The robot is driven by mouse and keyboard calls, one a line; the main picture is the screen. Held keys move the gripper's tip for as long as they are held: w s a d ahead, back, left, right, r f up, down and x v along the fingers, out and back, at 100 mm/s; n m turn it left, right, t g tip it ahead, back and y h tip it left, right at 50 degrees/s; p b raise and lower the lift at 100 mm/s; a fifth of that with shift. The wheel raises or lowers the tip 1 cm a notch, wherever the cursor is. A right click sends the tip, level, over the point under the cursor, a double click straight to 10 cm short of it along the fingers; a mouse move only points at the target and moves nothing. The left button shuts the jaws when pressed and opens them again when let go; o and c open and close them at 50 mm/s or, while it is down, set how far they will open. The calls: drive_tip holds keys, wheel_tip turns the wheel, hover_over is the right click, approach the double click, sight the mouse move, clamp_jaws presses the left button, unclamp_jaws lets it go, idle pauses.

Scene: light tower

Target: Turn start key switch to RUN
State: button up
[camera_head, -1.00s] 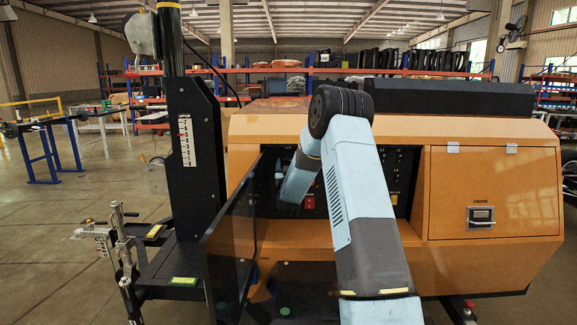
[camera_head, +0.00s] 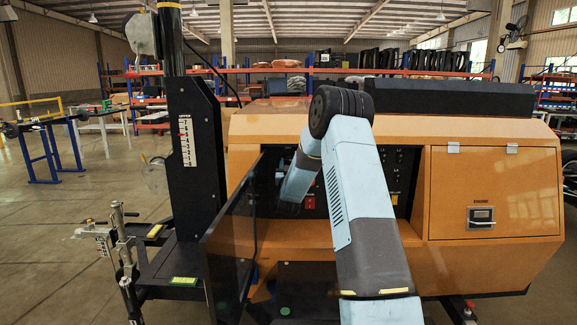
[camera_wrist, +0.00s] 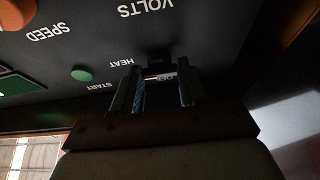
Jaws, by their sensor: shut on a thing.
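The dark control panel (camera_wrist: 225,25) fills the wrist view, with its lettering upside down. The start key switch (camera_wrist: 158,62) is a small dark part near the START and HEAT labels, mostly hidden between the fingers. My gripper (camera_wrist: 157,77) is shut on the key switch, one finger on each side of it. The exact angle of the key cannot be told. In the head view my gripper (camera_head: 288,208) reaches into the panel recess of the orange light tower, and my arm hides the switch.
A green button (camera_wrist: 82,74) and an orange-red knob (camera_wrist: 17,12) are on the panel near my fingers. The open dark panel door (camera_head: 230,240) stands close left of my arm. A black mast (camera_head: 190,130) rises further left.

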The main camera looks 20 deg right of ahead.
drive_tip(key=shift+n+y, duration=0.4)
drive_tip(key=shift+n, duration=0.1)
drive_tip(key=n+y, duration=0.1)
drive_tip(key=n, duration=0.1)
drive_tip(key=n+t+y, duration=0.1)
drive_tip(key=n, duration=0.2)
drive_tip(key=shift+y, duration=0.3)
drive_tip(key=shift+s+d+r+n+g+y, duration=0.1)
drive_tip(key=shift+n+y, duration=0.35)
drive_tip(key=shift+n, duration=0.6)
drive_tip(key=shift+w+d+f+n+g+y, duration=0.1)
drive_tip(key=shift+n+y, duration=0.4)
drive_tip(key=shift+n, duration=0.6)
drive_tip(key=shift+s+r+n+g+y, duration=0.1)
drive_tip(key=shift+n+y, duration=0.35)
drive_tip(key=shift+n, duration=0.6)
drive_tip(key=o, duration=1.1)
drive_tip(key=shift+c, duration=0.2)
drive_tip(key=shift+d, duration=0.1)
drive_tip(key=v, duration=1.3)
drive_tip(key=shift+s, duration=0.4)
